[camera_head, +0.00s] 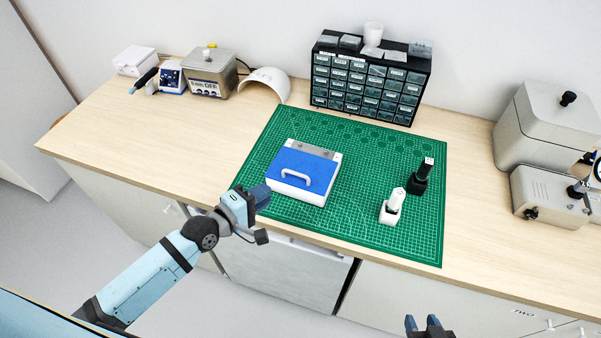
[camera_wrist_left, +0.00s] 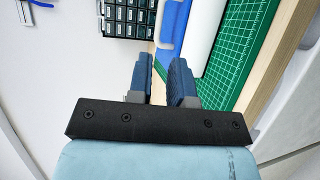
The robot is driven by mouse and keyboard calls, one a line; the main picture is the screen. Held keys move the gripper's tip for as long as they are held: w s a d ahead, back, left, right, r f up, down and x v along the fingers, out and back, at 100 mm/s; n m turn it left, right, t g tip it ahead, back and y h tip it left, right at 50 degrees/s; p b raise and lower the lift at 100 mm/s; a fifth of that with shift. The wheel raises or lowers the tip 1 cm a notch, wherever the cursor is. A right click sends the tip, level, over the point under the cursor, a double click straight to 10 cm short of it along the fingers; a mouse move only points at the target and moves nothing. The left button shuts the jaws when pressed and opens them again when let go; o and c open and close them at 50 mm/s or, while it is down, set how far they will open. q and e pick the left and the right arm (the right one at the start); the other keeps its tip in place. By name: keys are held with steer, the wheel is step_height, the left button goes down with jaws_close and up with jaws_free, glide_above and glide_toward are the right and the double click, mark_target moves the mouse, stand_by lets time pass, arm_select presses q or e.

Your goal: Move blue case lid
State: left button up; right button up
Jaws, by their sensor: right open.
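The blue case lid (camera_head: 303,168) lies flat on a white case (camera_head: 298,191) on the green cutting mat, with a pale handle (camera_head: 296,176) near its front. Lid and handle also show in part at the top of the left wrist view, the lid (camera_wrist_left: 172,22) cut off by the edge. My left gripper (camera_head: 264,196) is just left and in front of the case, apart from it. Its fingers (camera_wrist_left: 163,80) are parted with nothing between them. My right gripper (camera_head: 424,325) is at the bottom edge, open and empty, well away from the case.
A white handheld item (camera_head: 391,208) and a black one (camera_head: 421,177) stand right of the case on the mat (camera_head: 345,225). A drawer cabinet (camera_head: 368,85) stands behind. Grey machines (camera_head: 548,130) are at the right, small devices (camera_head: 210,75) at the left. The wooden bench left of the mat is clear.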

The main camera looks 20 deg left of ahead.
mark_target(296, 173)
arm_select(q)
steer(key=p+x, duration=0.1)
steer(key=x, duration=1)
steer(key=shift+w+d+p, duration=0.25)
steer(key=shift+p, duration=0.05)
steer(key=shift+c, duration=0.2)
jaws_close()
